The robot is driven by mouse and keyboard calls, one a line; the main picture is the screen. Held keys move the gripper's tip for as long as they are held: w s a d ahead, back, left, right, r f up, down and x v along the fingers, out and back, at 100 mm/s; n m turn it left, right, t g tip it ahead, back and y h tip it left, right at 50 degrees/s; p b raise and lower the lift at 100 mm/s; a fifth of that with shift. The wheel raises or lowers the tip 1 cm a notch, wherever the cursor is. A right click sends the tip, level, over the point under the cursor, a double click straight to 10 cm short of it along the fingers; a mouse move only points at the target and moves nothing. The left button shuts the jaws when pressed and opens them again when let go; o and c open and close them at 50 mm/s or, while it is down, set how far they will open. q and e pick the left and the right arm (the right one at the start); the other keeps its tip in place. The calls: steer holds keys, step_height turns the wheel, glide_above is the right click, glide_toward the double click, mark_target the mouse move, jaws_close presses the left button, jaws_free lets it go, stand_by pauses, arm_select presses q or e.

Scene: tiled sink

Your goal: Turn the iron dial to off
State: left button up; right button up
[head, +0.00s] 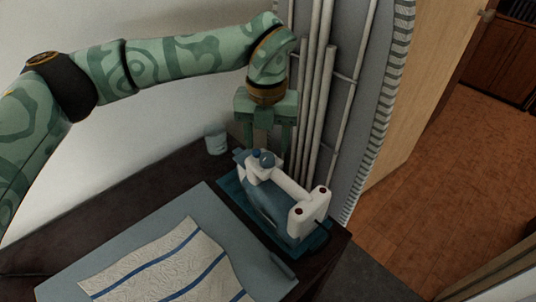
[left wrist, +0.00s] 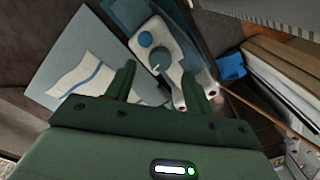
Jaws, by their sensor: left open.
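The iron (head: 312,207) is white and blue and rests on a blue base (head: 232,187) on the dark table. Its blue round dial (head: 267,159) is on the end nearest my gripper, beside a smaller blue knob (head: 256,154). In the left wrist view the dial (left wrist: 158,59) shows a thin light mark, with the blue knob (left wrist: 145,39) next to it. My left gripper (head: 266,138) points down just above and behind the dial, open, with nothing seen between its fingers. In the left wrist view its fingertips (left wrist: 158,78) lie apart near the dial. My right gripper is not in view.
A grey-blue board (head: 215,210) with a striped cloth (head: 165,262) lies left of the iron. A small pale cup (head: 215,142) stands by the wall. White vertical pipes (head: 315,100) rise close behind the iron and my gripper. Open wooden floor (head: 430,180) lies to the right.

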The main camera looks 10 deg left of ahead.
mark_target(267, 157)
arm_select(q)
steer(key=shift+f+b, duration=0.45)
steer(key=shift+f, duration=1.55)
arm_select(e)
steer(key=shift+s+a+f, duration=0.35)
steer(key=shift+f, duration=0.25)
arm_select(q)
steer(key=c, duration=1)
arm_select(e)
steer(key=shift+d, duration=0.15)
arm_select(q)
steer(key=shift+r, duration=0.1)
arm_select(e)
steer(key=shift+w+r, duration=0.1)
